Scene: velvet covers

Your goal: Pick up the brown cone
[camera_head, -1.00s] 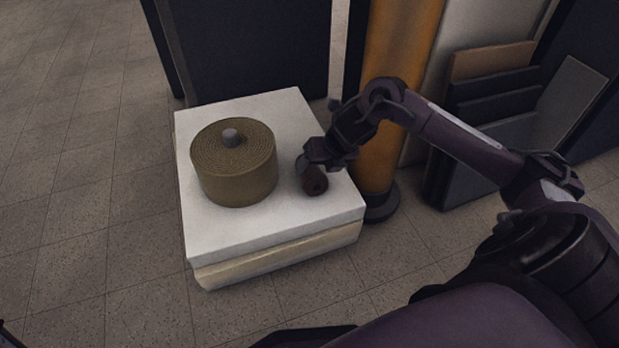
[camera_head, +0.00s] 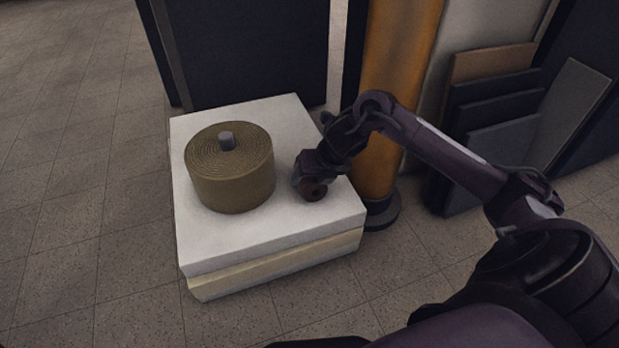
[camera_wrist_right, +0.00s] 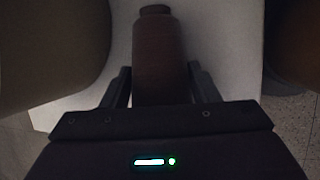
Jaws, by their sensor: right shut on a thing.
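The brown cone (camera_head: 314,191) is at the right part of the white block's top, with its dark reddish-brown end towards me. My right gripper (camera_head: 304,176) is shut on it. In the right wrist view the cone (camera_wrist_right: 159,60) lies lengthwise between the two fingers of the right gripper (camera_wrist_right: 160,88), one on each side, and its narrow far end points away. Whether the cone touches the white top or is just above it, I cannot tell. My left gripper is not in view.
A white block (camera_head: 275,240) bears a coiled olive roll (camera_head: 232,185) with a grey peg at its centre, left of the cone. An orange column (camera_head: 398,60) stands close behind on the right. Dark panels (camera_head: 490,110) lean at the right. Tiled floor is free at left.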

